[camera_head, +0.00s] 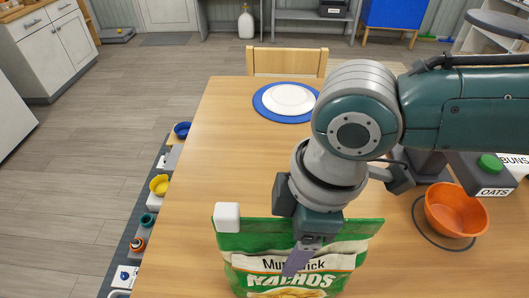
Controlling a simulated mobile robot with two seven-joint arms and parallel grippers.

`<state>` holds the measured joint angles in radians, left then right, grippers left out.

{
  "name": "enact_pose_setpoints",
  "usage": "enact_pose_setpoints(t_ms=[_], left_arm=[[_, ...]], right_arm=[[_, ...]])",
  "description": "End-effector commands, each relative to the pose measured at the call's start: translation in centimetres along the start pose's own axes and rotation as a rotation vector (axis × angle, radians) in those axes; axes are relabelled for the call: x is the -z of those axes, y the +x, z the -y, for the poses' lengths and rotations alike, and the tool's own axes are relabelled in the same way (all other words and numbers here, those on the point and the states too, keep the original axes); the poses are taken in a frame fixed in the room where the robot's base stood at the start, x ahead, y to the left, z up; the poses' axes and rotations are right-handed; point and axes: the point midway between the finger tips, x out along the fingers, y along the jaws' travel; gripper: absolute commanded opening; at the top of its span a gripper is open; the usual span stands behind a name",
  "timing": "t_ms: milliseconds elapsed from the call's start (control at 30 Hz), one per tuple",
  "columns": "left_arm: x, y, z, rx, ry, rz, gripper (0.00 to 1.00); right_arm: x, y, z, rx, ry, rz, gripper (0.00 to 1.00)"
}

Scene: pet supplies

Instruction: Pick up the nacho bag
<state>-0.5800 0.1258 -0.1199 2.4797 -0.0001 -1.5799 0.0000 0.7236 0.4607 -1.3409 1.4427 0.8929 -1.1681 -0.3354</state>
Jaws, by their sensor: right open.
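The nacho bag (250,268) is green and white with the word NACHOS on its front. It stands upright at the near edge of the view, and its bottom is cut off by the frame. My right gripper (299,258) comes down over the bag's top middle, with a purple-grey finger in front of the bag's face. The gripper is open; its other finger is hidden, so I cannot tell whether it touches the bag. My left gripper is not in view.
A small white block (227,217) shows at the bag's upper left corner. An orange bowl (457,212) and an oats container (492,183) stand at right. A white plate on a blue one (263,104) lies at the far end. The table's left part (215,150) is clear.

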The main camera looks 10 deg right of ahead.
Motion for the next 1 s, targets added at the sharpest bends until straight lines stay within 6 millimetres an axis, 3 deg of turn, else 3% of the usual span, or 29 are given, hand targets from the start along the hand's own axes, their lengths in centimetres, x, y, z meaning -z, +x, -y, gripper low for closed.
enact_pose_setpoints(t_ms=[267, 900, 1000], left_arm=[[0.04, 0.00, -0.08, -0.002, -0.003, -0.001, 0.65], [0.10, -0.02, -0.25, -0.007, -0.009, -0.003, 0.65], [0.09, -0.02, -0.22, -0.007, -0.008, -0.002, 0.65]], right_arm=[[0.00, 0.04, 0.00, 0.000, 0.000, 0.000, 0.72], [-0.02, 0.03, -0.01, 0.000, 0.000, 0.000, 0.00], [-0.02, 0.03, -0.01, 0.000, 0.000, 0.000, 0.00]])
